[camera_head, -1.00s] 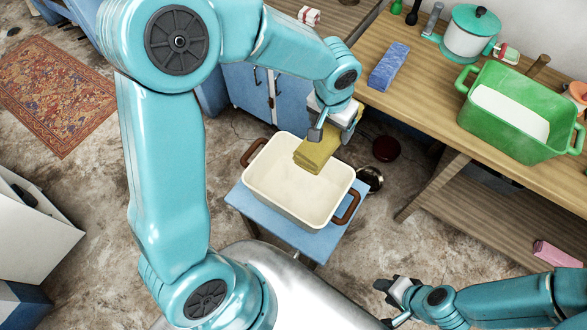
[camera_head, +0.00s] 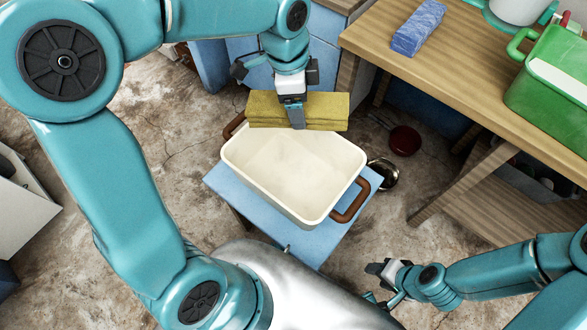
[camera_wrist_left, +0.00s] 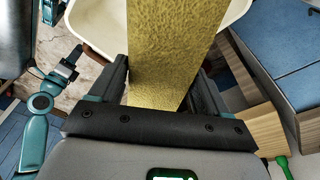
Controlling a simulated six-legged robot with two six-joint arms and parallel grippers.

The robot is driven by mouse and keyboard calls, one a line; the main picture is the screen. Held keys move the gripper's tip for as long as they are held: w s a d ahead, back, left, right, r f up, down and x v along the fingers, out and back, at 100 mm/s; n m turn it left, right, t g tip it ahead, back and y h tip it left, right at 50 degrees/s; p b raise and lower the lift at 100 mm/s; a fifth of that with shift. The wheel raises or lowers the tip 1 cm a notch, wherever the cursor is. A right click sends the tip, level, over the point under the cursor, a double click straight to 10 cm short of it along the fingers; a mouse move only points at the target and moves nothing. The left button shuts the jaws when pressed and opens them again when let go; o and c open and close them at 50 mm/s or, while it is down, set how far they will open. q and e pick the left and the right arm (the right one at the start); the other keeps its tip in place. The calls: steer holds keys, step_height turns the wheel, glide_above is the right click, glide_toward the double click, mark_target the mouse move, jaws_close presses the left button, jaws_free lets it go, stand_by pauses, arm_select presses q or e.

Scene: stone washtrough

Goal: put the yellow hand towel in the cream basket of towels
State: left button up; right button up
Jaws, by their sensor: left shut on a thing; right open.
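The yellow hand towel (camera_head: 325,108), a folded flat block, is held in my left gripper (camera_head: 293,106), which is shut on its middle. It appears above the far rim of the cream basket (camera_head: 348,183), overlapping that rim in the picture. In the left wrist view the towel (camera_wrist_left: 172,55) runs between the jaws, with the basket (camera_wrist_left: 92,22) beyond it. The basket has brown handles and stands on a small blue stool (camera_head: 222,184). Its pale inside looks empty of coloured things. My right gripper (camera_head: 384,280) is open and empty, low at the right, apart from the basket.
A wooden counter (camera_head: 440,70) at the right holds a blue folded cloth (camera_head: 418,27) and a green basket (camera_head: 555,85). A dark red round thing (camera_head: 404,140) and a metal pot (camera_head: 383,175) are on the floor right of the stool. Blue cabinets (camera_head: 240,50) stand behind.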

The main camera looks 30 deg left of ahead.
arm_select(q)
steer(key=f+m+b, duration=0.1)
steer(key=m+b, duration=0.1)
steer(key=s+f+m+b, duration=0.1)
steer(key=f+m+b, duration=0.1)
steer(key=b, duration=0.1)
steer(key=s+f+m+g+b, duration=0.1)
steer(key=f+m+b, duration=0.1)
steer(key=m, duration=0.1)
steer(key=shift+s+d+f, duration=0.15)
steer(key=shift+s+f, duration=0.05)
steer(key=shift+s+f+b, duration=0.15)
steer(key=shift+f+b, duration=0.2)
steer(key=shift+b, duration=0.05)
steer(key=b, duration=0.7)
glide_above(296, 179)
steer(key=f, duration=1.9)
steer(key=shift+a, duration=0.4)
arm_select(e)
step_height(296, 179, down, 17)
steer(key=shift+s, duration=0.3)
arm_select(q)
steer(key=shift+f, duration=0.15)
steer(key=o, duration=1.1)
